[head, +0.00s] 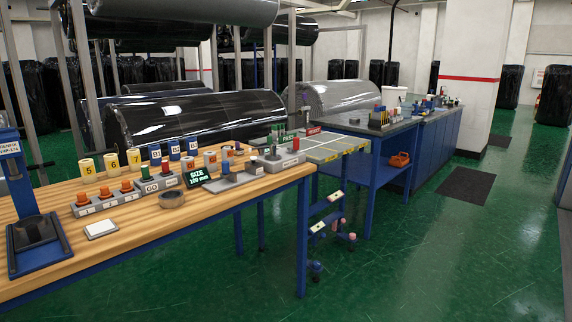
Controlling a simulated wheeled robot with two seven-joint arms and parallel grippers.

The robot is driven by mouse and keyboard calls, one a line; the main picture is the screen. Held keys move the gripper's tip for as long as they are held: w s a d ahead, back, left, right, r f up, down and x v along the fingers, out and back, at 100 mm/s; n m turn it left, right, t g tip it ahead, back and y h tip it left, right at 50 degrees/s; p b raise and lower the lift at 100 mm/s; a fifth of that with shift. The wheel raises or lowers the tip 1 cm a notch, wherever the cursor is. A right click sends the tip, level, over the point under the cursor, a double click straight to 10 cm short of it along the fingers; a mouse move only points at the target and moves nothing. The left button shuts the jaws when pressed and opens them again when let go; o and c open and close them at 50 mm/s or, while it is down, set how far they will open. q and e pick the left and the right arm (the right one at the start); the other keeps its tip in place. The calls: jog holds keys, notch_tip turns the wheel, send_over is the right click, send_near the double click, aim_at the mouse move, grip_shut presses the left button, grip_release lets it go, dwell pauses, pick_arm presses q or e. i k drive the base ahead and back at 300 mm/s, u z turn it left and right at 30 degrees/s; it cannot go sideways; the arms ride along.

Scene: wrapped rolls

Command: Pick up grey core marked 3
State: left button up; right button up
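Several small cores stand in a row on the wooden-topped bench. Yellow cores marked 5 (87,168), 6 (111,163) and 7 (134,158) are at the left, and blue-and-white cores marked with a B (155,154) follow. In front of the blue ones are small greyish pieces with orange (210,158); their marks are too small to read. I cannot make out a grey core marked 3. Neither of my grippers is in view.
The wooden bench (140,230) also holds a grey block with orange knobs (105,202), a GO button box (158,184), a SIZE display (198,177) and a blue stand (38,235). A blue workbench (420,145) stands behind. Green floor (440,260) at the right is clear.

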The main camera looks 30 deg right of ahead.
aim_at(228, 155)
jog(key=z, duration=0.6)
jog(key=k, duration=0.85)
jog(key=z, duration=1.3)
jog(key=i, duration=2.05)
jog(key=u, duration=0.65)
jog(key=i, duration=1.15)
jog(key=u, duration=1.55)
jog(key=i, duration=0.4)
jog(key=u, duration=0.35)
